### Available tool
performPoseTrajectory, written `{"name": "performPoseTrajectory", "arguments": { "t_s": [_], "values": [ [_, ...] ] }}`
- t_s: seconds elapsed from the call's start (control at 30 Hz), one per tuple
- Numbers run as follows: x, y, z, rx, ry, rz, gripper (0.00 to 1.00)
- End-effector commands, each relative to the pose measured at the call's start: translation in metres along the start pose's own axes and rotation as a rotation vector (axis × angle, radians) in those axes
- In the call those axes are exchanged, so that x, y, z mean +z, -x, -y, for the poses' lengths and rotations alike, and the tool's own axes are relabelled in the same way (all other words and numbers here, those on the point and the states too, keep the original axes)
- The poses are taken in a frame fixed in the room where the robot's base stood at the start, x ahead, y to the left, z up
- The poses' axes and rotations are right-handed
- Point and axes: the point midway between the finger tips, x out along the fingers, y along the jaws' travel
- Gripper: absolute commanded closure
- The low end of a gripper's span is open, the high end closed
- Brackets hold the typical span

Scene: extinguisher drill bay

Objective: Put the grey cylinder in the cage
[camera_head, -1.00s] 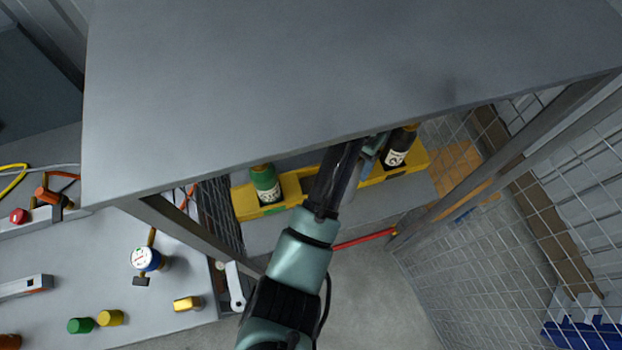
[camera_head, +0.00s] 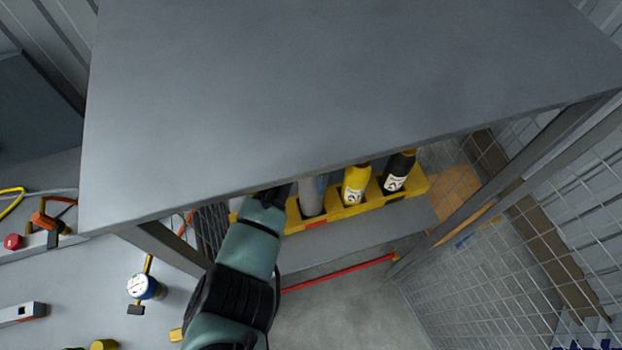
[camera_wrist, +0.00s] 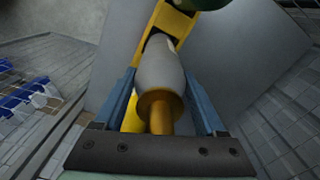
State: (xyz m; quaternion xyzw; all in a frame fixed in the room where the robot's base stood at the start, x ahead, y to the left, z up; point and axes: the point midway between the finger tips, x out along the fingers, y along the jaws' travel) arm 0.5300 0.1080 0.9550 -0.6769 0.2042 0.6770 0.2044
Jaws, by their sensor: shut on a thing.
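The grey cylinder (camera_head: 311,200) stands upright at the yellow rack (camera_head: 410,188), under a large grey panel. The wrist view shows its pale body (camera_wrist: 158,66) and brass-coloured valve. My gripper (camera_wrist: 160,85) is shut on it, with one blue finger on each side. I cannot tell whether the cylinder's base is raised off the rack. Wire mesh cage walls (camera_head: 475,275) rise on the right.
A yellow cylinder (camera_head: 355,186) and a black cylinder (camera_head: 399,172) stand to the right in the rack. The grey panel (camera_head: 330,80) overhangs the rack closely. A red bar (camera_head: 340,273) lies low in front. A bench with a gauge (camera_head: 137,286) is at left.

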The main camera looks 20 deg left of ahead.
Motion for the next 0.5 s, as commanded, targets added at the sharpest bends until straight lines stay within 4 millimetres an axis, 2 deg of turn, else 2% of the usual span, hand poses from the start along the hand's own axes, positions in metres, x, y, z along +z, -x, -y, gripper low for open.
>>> {"name": "performPoseTrajectory", "arguments": {
  "t_s": [0.2,0.5],
  "values": [
    [-0.001,-0.023,0.001,-0.001,0.000,-0.001,1.00],
    [-0.001,-0.025,0.001,-0.003,0.000,-0.004,1.00]
  ]
}}
